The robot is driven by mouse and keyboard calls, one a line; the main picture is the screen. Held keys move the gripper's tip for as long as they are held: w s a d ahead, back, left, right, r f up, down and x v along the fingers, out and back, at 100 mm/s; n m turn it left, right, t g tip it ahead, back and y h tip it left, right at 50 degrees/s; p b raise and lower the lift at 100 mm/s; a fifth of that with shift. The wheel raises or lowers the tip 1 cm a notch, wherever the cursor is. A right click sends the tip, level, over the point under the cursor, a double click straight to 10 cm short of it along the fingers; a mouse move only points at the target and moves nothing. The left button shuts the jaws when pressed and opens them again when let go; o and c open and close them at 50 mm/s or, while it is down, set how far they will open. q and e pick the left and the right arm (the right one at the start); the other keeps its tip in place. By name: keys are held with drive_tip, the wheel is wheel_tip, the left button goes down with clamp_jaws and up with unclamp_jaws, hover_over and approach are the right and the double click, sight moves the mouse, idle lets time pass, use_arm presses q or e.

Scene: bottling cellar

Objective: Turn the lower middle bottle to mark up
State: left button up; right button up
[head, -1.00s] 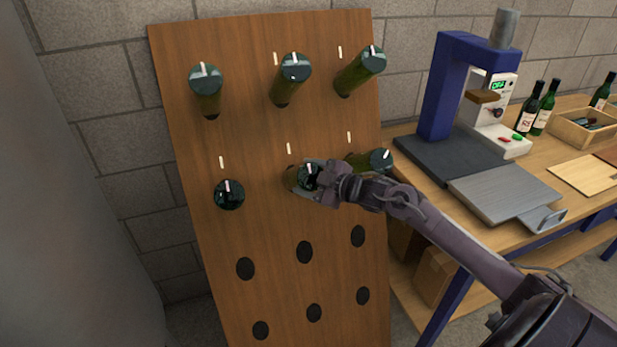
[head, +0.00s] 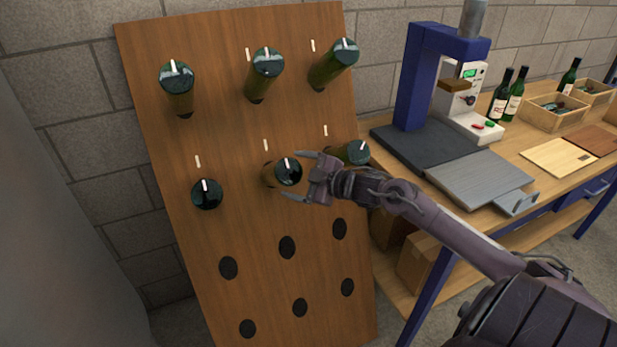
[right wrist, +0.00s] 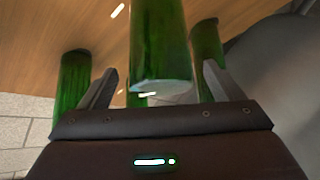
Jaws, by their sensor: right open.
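The lower middle bottle (head: 282,176) sticks out of the wooden rack (head: 262,215), its dark round base facing me. A white mark on that base sits near the top, tilted slightly left of upright. A pale tick is on the board above it. My right gripper (head: 291,174) is open at the bottle's base end, fingers spread above and below it in the head view. In the right wrist view, the green bottle (right wrist: 158,40) stands between the two spread fingers (right wrist: 160,72), with gaps on both sides. My left gripper is not in view.
Lower left bottle (head: 207,195) and lower right bottle (head: 354,153) flank it; the right one is close to my gripper. Three bottles fill the upper row. Empty holes (head: 287,247) lie below. A workbench (head: 415,200) with a blue-framed machine (head: 412,90) stands right.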

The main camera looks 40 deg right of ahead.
drive_tip(key=shift+v, duration=2.05)
